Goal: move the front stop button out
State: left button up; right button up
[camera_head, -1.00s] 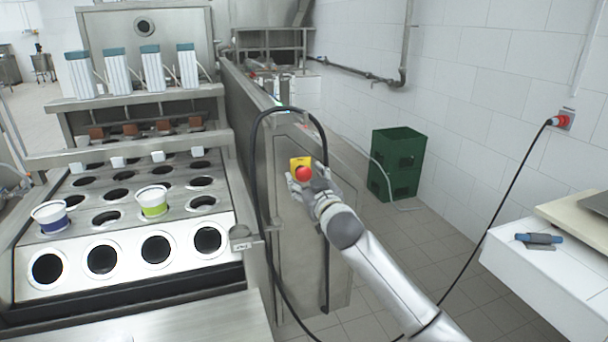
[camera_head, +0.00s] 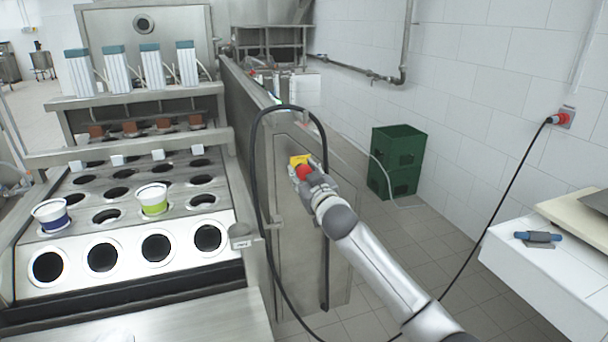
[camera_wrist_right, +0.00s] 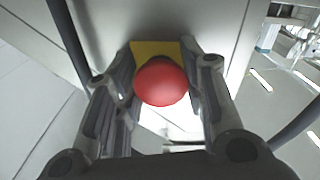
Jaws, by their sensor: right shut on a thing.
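The front stop button is a red mushroom knob (camera_head: 304,172) on a yellow plate (camera_head: 297,160), on the steel side panel of the machine. My right gripper (camera_head: 307,175) is at the button in the head view. In the right wrist view the red knob (camera_wrist_right: 161,81) sits between the two fingers of my right gripper (camera_wrist_right: 162,90), with the yellow plate behind it. The fingers are shut on the knob from both sides; the exact contact points are partly hidden. My left gripper is out of view.
A black cable (camera_head: 257,150) loops around the panel beside my right arm. Two cups, one purple-banded (camera_head: 51,215) and one green-banded (camera_head: 152,199), sit in the machine's plate. A white table (camera_head: 540,265) is at the right.

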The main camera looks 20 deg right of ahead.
grip_shut()
jog(key=shift+s+p, duration=0.45)
jog(key=shift+f, duration=0.2)
jog(key=o, duration=0.9)
grip_release()
jog(key=shift+c, duration=0.2)
jog(key=shift+o, duration=1.4)
jog(key=shift+s+r, duration=0.2)
jog(key=shift+s, duration=0.05)
jog(key=shift+w, duration=0.1)
